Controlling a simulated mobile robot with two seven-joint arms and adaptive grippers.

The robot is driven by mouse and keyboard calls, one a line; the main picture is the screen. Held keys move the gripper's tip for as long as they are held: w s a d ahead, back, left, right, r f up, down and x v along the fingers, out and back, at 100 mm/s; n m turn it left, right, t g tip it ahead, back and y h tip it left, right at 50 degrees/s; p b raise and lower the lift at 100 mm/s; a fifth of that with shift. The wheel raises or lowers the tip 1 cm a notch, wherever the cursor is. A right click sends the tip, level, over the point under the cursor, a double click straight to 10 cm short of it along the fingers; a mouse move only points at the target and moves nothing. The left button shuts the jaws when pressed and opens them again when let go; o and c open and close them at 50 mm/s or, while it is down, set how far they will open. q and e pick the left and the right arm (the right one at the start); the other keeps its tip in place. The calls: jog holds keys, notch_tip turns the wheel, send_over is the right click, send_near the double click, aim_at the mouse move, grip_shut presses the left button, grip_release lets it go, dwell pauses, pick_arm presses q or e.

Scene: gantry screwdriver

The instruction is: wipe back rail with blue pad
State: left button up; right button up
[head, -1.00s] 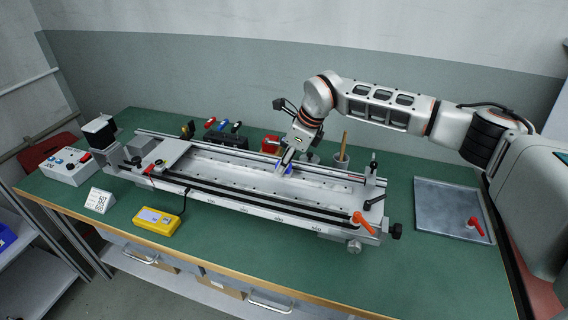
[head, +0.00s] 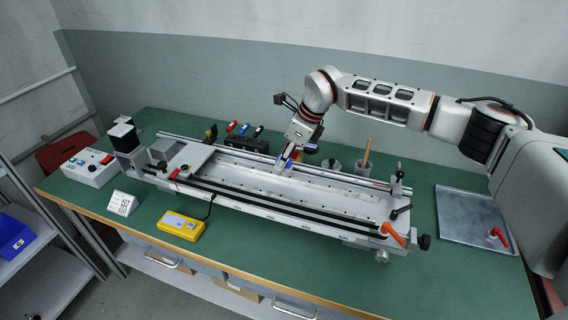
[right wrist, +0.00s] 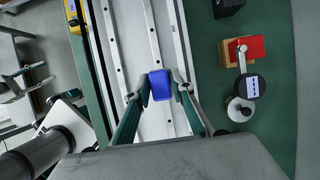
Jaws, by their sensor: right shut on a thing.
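The gantry (head: 270,195) is a long metal frame lying across the green bench. Its back rail (head: 335,178) is a pale bar along the far side, and it runs lengthwise through the right wrist view (right wrist: 182,40). My right gripper (head: 285,161) reaches down to the far part of the gantry bed, near the back rail. It is shut on the blue pad (right wrist: 160,85), which sits between the fingertips. The pad is small and partly hidden in the head view (head: 283,164); whether it touches the rail is unclear. My left gripper is not in view.
A yellow device (head: 181,225) and a number card (head: 123,203) lie in front. A metal tray (head: 468,218) is at the right.

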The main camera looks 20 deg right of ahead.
jog(key=shift+p+v, duration=0.55)
jog(key=shift+v, duration=0.45)
jog(key=shift+w+a+r+p, duration=0.15)
jog(key=shift+r+p, duration=0.35)
jog(key=shift+r, duration=0.25)
jog(key=shift+r+p, duration=0.85)
jog(key=shift+r, duration=0.3)
